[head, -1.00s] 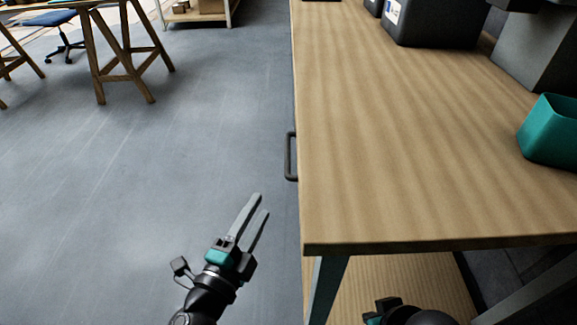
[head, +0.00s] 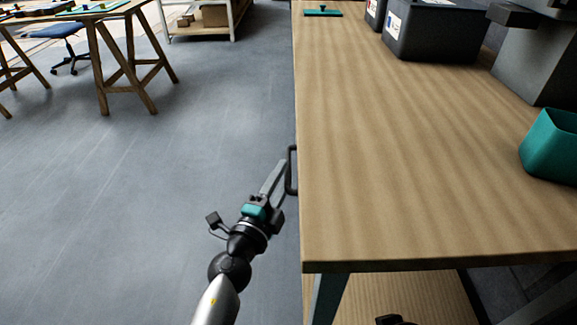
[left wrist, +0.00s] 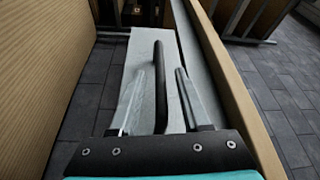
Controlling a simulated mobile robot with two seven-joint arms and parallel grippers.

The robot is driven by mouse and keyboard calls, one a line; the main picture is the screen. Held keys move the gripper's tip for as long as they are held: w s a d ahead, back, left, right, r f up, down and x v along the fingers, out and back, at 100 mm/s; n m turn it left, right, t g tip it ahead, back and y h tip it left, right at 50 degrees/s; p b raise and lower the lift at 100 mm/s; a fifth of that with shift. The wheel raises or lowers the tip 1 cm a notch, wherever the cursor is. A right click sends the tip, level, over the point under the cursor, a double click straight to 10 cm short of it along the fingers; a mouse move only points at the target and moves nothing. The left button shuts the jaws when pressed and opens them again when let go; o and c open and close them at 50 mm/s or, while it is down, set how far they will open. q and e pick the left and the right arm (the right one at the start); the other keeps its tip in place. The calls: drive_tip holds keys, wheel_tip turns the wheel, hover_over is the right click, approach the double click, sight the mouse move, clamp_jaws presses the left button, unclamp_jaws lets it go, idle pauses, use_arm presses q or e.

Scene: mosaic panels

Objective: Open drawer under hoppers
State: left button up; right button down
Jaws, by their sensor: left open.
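The drawer handle (head: 291,170) is a dark bar on the left side of the wooden bench (head: 400,150), just below its top edge. In the left wrist view the handle (left wrist: 159,80) stands between the two fingers, in front of a pale grey drawer front (left wrist: 143,45). The drawer looks shut, though the bench top hides most of it in the head view. My left gripper (head: 280,180) is open, its fingers reaching to the handle; I cannot tell whether they touch it. Only a dark bit of my right arm shows at the bottom of the head view.
Dark labelled bins (head: 435,32) stand at the back of the bench, with a teal container (head: 552,145) at its right. A grey unit (head: 535,65) stands behind. Open grey floor (head: 130,200) lies left of the bench. A trestle table (head: 125,60) is far left.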

sight(289, 167)
use_arm(q)
drive_tip(key=shift+x, duration=1.2)
drive_tip(key=shift+w+d, duration=0.3)
drive_tip(key=shift+w, duration=0.35)
use_arm(e)
drive_tip(key=shift+r, duration=0.9)
use_arm(q)
clamp_jaws()
use_arm(e)
drive_tip(key=shift+f, duration=0.1)
